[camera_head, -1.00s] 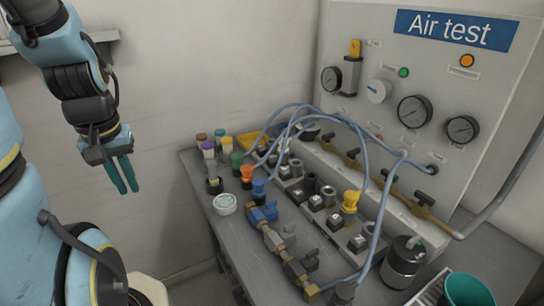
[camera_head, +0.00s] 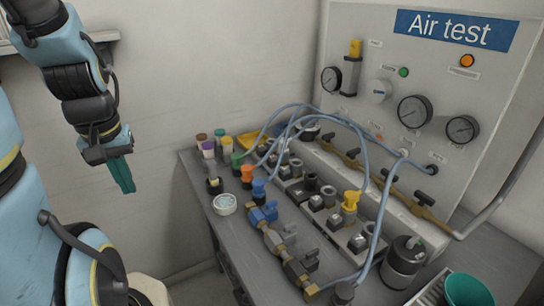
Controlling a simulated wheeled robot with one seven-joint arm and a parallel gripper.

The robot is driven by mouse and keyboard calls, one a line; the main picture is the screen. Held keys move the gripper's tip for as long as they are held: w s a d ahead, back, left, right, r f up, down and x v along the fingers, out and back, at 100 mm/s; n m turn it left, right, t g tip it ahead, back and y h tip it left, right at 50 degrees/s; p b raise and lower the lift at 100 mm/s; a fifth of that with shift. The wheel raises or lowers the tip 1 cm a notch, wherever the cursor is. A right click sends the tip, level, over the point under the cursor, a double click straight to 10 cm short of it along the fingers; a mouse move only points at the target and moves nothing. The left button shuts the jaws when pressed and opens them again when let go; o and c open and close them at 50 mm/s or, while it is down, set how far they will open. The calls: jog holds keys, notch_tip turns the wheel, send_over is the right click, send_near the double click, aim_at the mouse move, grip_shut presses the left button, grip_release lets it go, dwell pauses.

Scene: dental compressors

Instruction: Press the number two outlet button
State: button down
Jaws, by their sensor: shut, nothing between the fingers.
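My gripper (camera_head: 126,188) hangs at the left in front of the bare wall, its teal fingers together and empty. It is well apart from the bench and the panel. The grey "Air test" panel (camera_head: 420,75) stands at the right. It bears a green button (camera_head: 404,72) and an orange button or lamp (camera_head: 467,61). A row of brass outlet valves with black handles (camera_head: 425,198) runs along its foot. Several square metal fittings (camera_head: 357,243) sit on the bench before it. The labels are too small to read, so I cannot tell which button is number two.
The grey bench (camera_head: 205,245) carries coloured caps, blue hoses (camera_head: 380,215), a blue and brass valve assembly (camera_head: 265,232), a black cylinder (camera_head: 402,262) and a green cup (camera_head: 466,290). Space between my gripper and the bench is clear.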

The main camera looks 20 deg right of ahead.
jog(key=w+d+t+p, duration=0.1)
jog(key=w+d+p, duration=0.2)
jog(key=w+d, duration=0.25)
jog(key=n+t+h+p, duration=0.2)
jog(key=t+h+p, duration=0.2)
jog(key=h+p, duration=0.25)
send_over(272, 158)
jog(key=shift+s+f+m, duration=0.1)
jog(key=shift+f+m, duration=0.2)
jog(key=shift+y, duration=0.25)
notch_tip(272, 158, down, 8)
jog(key=b, duration=0.4)
jog(key=shift+a+r+b, duration=0.1)
jog(key=shift+r+b, duration=0.05)
jog(key=shift+b, duration=0.15)
jog(key=shift+f+b, duration=0.45)
jog(key=shift+f, duration=0.1)
